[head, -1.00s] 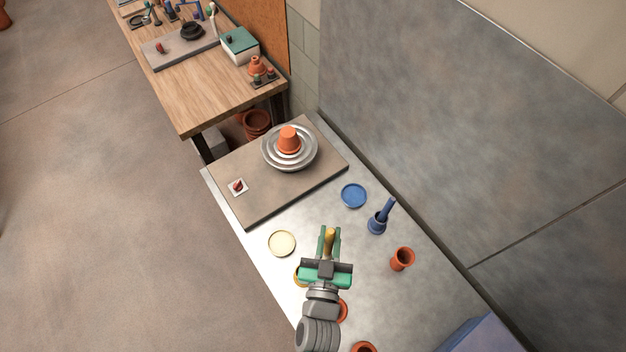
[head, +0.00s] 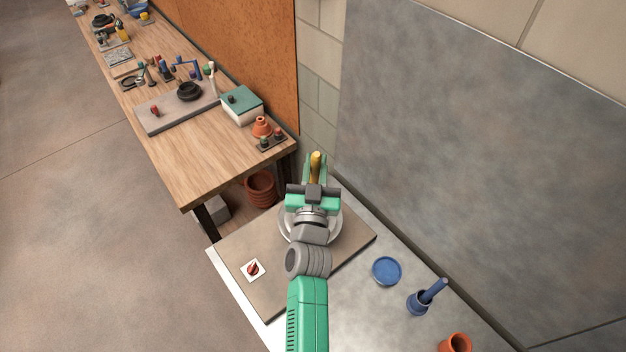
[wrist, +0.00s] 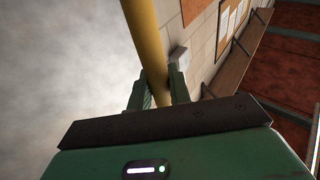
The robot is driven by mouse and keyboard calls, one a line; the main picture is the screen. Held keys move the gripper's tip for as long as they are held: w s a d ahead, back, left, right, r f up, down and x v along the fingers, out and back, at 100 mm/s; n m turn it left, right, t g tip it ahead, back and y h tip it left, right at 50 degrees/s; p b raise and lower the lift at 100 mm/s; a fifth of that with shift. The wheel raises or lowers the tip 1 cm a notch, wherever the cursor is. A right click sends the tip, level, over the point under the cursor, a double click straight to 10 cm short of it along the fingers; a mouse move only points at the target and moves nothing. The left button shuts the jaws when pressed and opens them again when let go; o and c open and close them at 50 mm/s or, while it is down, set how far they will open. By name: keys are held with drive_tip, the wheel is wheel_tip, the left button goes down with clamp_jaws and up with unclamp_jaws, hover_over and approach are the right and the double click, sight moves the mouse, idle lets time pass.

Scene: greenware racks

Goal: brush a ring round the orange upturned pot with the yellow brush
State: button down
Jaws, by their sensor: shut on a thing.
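My gripper (head: 316,172) is shut on the yellow brush (head: 316,162) and stands over the far part of the board with the turntable. In the wrist view the brush's yellow handle (wrist: 146,50) runs up between the two green fingers (wrist: 157,88); its bristles are out of sight. The round silver turntable (head: 337,226) shows only at its edge around my wrist. The orange upturned pot is hidden behind my gripper and wrist in the head view, so I cannot tell whether the brush touches it.
A red switch on a white plate (head: 253,270) sits on the board (head: 235,244). A blue dish (head: 386,271), a blue pot with a blue brush (head: 420,301) and an orange cup (head: 456,343) stand to the right. A wooden bench (head: 190,176) stands behind; a grey wall panel (head: 450,170) rises at right.

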sight(316, 182)
drive_tip(key=shift+s+f, duration=0.1)
drive_tip(key=shift+f, duration=0.15)
wheel_tip(316, 182, down, 6)
drive_tip(key=b, duration=0.6)
drive_tip(key=shift+f, duration=0.3)
idle(4.1)
idle(1.4)
wheel_tip(316, 182, up, 5)
drive_tip(key=p, duration=0.4)
